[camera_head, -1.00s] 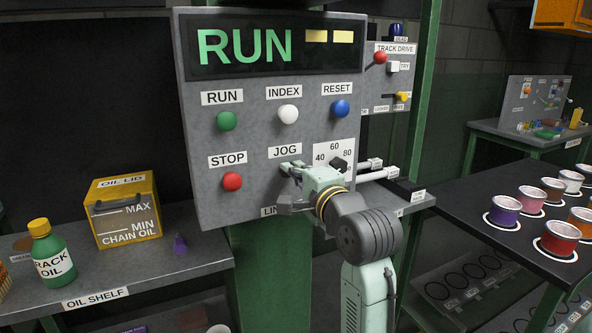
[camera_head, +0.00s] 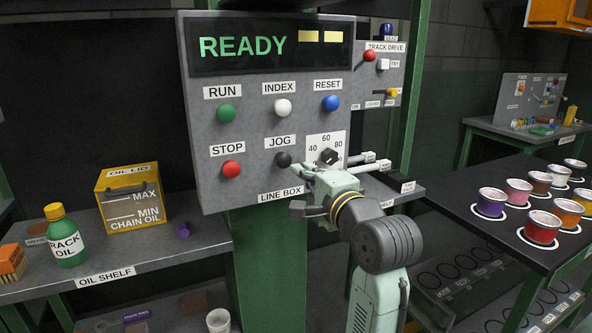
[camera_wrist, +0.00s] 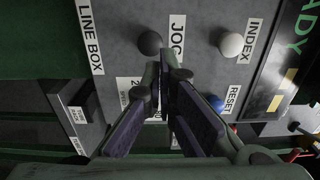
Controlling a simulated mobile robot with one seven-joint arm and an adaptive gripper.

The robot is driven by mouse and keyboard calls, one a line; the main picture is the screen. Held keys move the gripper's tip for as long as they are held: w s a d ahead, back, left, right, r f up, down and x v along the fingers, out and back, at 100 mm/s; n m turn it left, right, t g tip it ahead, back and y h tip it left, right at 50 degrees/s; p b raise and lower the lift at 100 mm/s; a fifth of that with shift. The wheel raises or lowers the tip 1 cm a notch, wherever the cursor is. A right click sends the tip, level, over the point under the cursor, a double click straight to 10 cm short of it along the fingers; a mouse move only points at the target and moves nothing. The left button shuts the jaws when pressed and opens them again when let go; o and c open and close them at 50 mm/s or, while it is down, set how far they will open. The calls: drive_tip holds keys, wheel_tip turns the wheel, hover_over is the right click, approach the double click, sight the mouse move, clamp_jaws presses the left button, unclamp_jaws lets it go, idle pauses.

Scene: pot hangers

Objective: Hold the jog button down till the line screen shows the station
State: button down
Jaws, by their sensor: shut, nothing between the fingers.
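The line screen (camera_head: 268,45) at the top of the grey line box (camera_head: 202,135) reads READY in green beside two yellow bars. The black jog button (camera_head: 283,159) sits under the JOG label and is uncovered. My gripper (camera_head: 303,170) is shut and empty, just right of and below the button in the head view. In the wrist view, the jog button (camera_wrist: 150,43) shows just beyond my closed fingertips (camera_wrist: 164,62), seemingly apart from them. The fingers partly cover the JOG label there.
The dial (camera_head: 328,156) is close beside my gripper. Green RUN (camera_head: 226,114), white INDEX (camera_head: 283,107), blue RESET (camera_head: 330,103) and red STOP (camera_head: 231,169) buttons surround the jog button. The oil shelf (camera_head: 190,250) is left, the paint pot table (camera_head: 455,195) right.

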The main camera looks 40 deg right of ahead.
drive_tip(key=b+v, duration=0.1)
drive_tip(key=v, duration=0.4)
drive_tip(key=shift+s+f, duration=0.1)
drive_tip(key=shift+s, duration=0.3)
